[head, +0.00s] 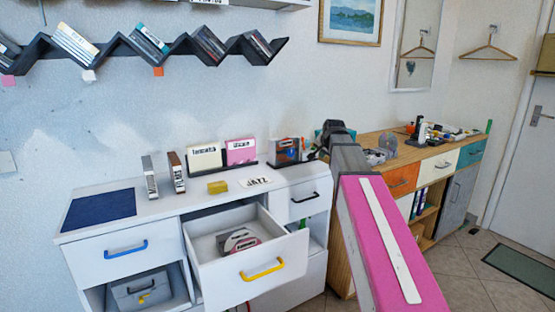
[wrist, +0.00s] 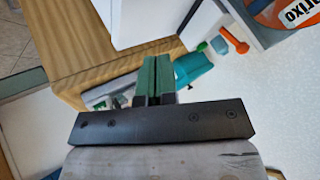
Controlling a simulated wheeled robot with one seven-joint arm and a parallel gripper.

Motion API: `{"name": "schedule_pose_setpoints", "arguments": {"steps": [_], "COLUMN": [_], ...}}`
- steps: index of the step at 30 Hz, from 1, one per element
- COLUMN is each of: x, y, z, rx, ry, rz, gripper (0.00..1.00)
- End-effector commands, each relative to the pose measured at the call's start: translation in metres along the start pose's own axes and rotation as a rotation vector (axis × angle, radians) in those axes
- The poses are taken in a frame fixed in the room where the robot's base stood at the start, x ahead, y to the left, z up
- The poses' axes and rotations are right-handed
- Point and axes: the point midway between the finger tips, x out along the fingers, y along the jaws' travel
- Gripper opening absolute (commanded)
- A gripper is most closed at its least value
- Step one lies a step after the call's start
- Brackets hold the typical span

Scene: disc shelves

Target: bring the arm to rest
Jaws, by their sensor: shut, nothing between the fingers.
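My gripper (wrist: 153,80) shows in the wrist view with its two green fingers pressed together and nothing between them. Below the fingers is the dark mounting bar of the wrist. In the head view my pink and grey arm reaches from the lower right up toward the right end of the white dresser (head: 110,207). The fingers cannot be made out there; my arm's dark end hides that spot. In the wrist view a wooden surface (wrist: 75,35), a teal item (wrist: 190,68) and a disc case with an orange label (wrist: 285,10) lie beyond the fingers.
The dresser's middle drawer (head: 217,275) with a yellow handle stands open, with disc cases (head: 238,240) inside. A wooden cabinet (head: 370,152) with several items stands right of my arm.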

Motion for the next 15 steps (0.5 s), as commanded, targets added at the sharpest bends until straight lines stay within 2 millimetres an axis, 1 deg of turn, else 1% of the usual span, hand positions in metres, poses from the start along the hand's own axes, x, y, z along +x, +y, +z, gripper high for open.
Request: {"name": "schedule_pose_setpoints", "arguments": {"steps": [1, 5, 8, 11, 12, 14, 15], "x": [0.004, 0.019, 0.032, 0.047, 0.053, 0.061, 0.066], "y": [0.007, 0.025, 0.043, 0.068, 0.079, 0.096, 0.106], "z": [0.009, 0.033, 0.058, 0.091, 0.105, 0.127, 0.141], "rx": [-0.01, -0.047, -0.085, -0.135, -0.158, -0.192, -0.214], "ry": [-0.012, -0.047, -0.084, -0.135, -0.158, -0.192, -0.216], "rz": [0.01, 0.037, 0.064, 0.098, 0.113, 0.134, 0.147], "gripper": [0.0, 0.0, 0.0, 0.0, 0.0, 0.0, 0.0]}}
